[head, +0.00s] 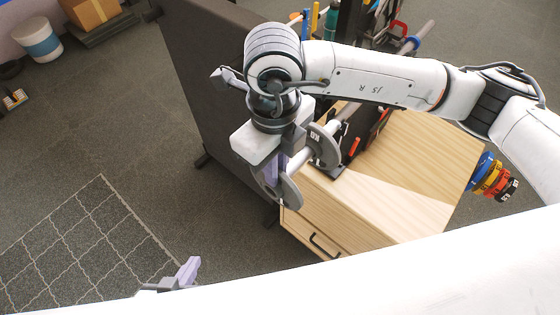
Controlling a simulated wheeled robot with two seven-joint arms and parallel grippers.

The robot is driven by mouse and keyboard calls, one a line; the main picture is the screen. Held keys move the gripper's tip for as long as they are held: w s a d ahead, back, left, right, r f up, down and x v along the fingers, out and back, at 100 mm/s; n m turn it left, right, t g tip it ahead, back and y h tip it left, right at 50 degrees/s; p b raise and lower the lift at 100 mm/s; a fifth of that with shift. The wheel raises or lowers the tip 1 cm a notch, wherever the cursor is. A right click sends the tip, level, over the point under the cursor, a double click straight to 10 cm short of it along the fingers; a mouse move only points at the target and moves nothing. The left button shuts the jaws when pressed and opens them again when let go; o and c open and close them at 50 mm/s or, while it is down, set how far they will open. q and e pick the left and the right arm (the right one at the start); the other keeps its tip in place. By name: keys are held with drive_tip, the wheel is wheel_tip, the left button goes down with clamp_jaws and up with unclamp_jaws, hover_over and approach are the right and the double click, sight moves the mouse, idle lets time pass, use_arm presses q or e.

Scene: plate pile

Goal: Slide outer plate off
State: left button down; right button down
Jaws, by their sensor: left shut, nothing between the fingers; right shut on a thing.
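A grey outer plate (290,193) stands on edge at the near left end of a light grey bar (300,160). An inner plate (325,147) with lettering sits further along the bar, apart from the outer one. My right gripper (275,178), reaching in from the right, points down and is shut on the outer plate. My own wrist hides part of the plate and the bar end, so I cannot tell whether the plate is still around the bar. My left gripper (188,271) is shut and empty at the bottom left, partly hidden by my white body.
A wooden cabinet (400,185) with a drawer stands below the bar. A dark upright panel (212,85) is to the left. Several coloured plates (492,178) hang at the cabinet's right. A tiled floor mat (80,250) and open floor lie at the lower left.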

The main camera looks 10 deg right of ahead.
drive_tip(key=shift+s+a+r+b, duration=0.1)
drive_tip(key=shift+s+a+b, duration=0.05)
drive_tip(key=shift+s+a, duration=0.85)
drive_tip(key=shift+s+a+r+b, duration=0.15)
drive_tip(key=shift+s+a, duration=0.5)
drive_tip(key=shift+a, duration=0.55)
drive_tip(key=shift+f, duration=0.1)
